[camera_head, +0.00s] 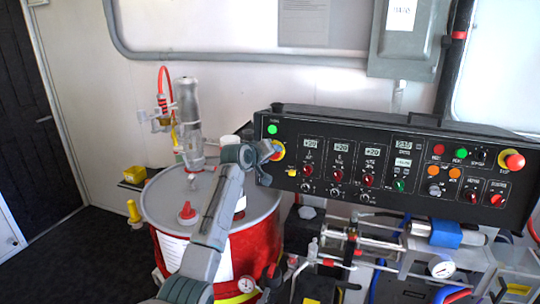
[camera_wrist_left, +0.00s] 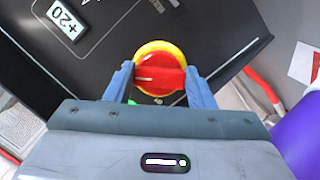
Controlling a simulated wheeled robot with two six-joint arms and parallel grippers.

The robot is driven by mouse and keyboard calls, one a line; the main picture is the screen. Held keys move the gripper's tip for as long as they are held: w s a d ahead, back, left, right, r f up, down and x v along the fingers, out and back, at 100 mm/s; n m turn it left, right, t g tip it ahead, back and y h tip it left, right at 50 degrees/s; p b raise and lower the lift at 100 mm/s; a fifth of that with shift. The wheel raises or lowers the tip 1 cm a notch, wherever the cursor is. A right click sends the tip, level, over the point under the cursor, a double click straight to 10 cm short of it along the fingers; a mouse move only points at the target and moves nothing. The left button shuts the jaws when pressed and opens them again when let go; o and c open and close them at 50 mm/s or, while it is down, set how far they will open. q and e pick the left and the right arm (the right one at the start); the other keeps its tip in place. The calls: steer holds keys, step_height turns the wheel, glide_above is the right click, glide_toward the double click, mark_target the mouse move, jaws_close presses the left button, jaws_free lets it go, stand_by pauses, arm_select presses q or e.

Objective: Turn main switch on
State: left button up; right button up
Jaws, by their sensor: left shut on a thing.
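The main switch is a red rotary knob on a round yellow base. It sits at the left end of the black control panel (camera_head: 400,165). The knob (camera_head: 277,151) is partly hidden behind my gripper in the head view. In the left wrist view the red knob (camera_wrist_left: 160,77) shows its handle lying across the picture, with a white mark at its left. My left gripper (camera_head: 270,150) has one finger at each end of the handle and is shut on it. It also shows in the wrist view (camera_wrist_left: 160,82). My right gripper is not in view.
A lit green lamp (camera_head: 272,129) is just above the switch. Dials, displays and a red emergency button (camera_head: 515,162) fill the panel. A red drum (camera_head: 260,235) with a grey pump (camera_head: 188,120) stands left, under my arm. Pipes and gauges crowd below the panel.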

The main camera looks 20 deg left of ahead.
arm_select(q)
steer(key=o, duration=1)
steer(key=shift+s, duration=0.1)
steer(key=b+v, duration=0.3)
steer(key=v, duration=0.7)
steer(key=shift+s, duration=0.3)
